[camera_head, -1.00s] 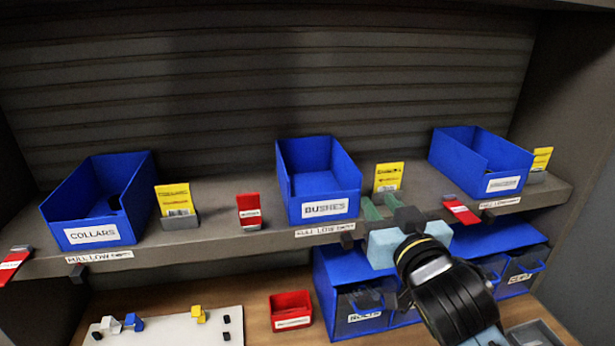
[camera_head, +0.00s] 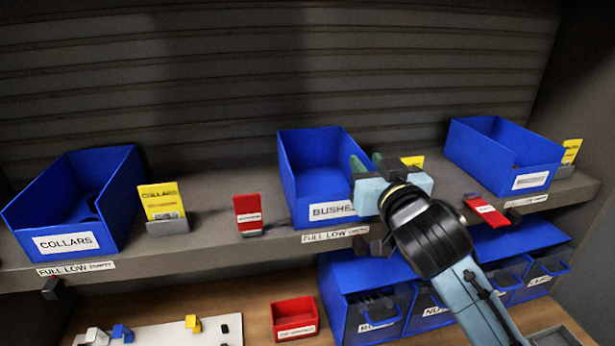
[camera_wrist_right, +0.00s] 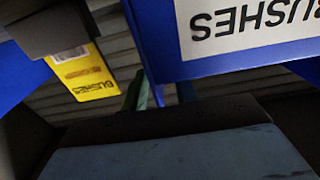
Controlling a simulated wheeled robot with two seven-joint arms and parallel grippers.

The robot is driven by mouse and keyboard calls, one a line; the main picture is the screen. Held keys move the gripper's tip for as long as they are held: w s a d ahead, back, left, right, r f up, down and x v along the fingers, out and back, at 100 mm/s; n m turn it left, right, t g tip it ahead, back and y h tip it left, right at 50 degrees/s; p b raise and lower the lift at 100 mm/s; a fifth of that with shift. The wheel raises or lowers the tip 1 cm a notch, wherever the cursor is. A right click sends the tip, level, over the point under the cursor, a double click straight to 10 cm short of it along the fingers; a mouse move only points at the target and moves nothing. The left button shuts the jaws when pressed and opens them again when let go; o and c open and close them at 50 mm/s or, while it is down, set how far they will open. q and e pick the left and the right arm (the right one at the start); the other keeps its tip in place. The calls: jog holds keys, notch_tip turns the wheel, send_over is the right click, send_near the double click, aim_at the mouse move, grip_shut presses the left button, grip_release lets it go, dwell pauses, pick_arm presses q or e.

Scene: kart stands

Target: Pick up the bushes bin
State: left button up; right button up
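The bushes bin (camera_head: 299,181) is a blue open-topped bin with a white BUSHES label, standing on the middle of the shelf. Its front and label also show upside down in the wrist view (camera_wrist_right: 180,60). My right gripper (camera_head: 367,165) is at the bin's right side, near the front corner. The gripper hides part of the label and right wall. My left gripper is not in view.
A COLLARS bin (camera_head: 120,215) stands left and another blue bin (camera_head: 535,162) right on the shelf (camera_head: 215,235). A red card (camera_head: 248,214) and yellow cards, one behind my gripper (camera_head: 413,161), stand between. Blue drawers (camera_head: 345,290) and a red bin (camera_head: 294,318) are below.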

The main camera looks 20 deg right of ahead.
jog(key=shift+w, duration=0.45)
jog(key=shift+s+r, duration=0.1)
jog(key=shift+s, duration=0.3)
jog(key=shift+c, duration=0.3)
jog(key=shift+s, duration=0.15)
jog(key=shift+c, duration=1.1)
grip_shut()
